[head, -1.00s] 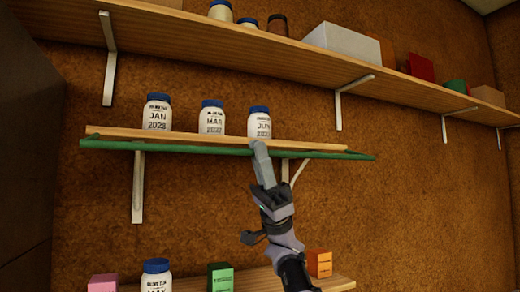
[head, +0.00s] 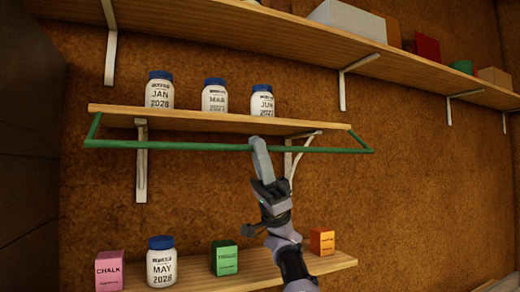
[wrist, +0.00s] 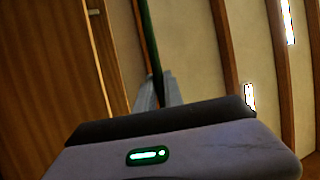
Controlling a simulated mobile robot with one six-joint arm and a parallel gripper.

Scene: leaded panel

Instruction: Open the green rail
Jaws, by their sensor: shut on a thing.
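The green rail (head: 200,146) is a thin bar along the front of the middle shelf (head: 220,120). It hangs in front of and below the shelf's edge, with short side arms running up to the shelf's ends. My gripper (head: 261,148) is shut on the rail near its middle, reaching up from below. In the wrist view the rail (wrist: 149,35) runs down between my gripper's fingers (wrist: 158,92). Three white jars with blue lids, the JAN jar (head: 159,91), the MAR jar (head: 214,96) and a third jar (head: 262,101), stand upright on the shelf behind the rail.
A lower shelf (head: 190,280) holds a pink chalk box (head: 109,270), a MAY jar (head: 161,263), a green box (head: 224,257) and an orange box (head: 322,241). An upper shelf (head: 200,20) holds several boxes. White brackets support the shelves.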

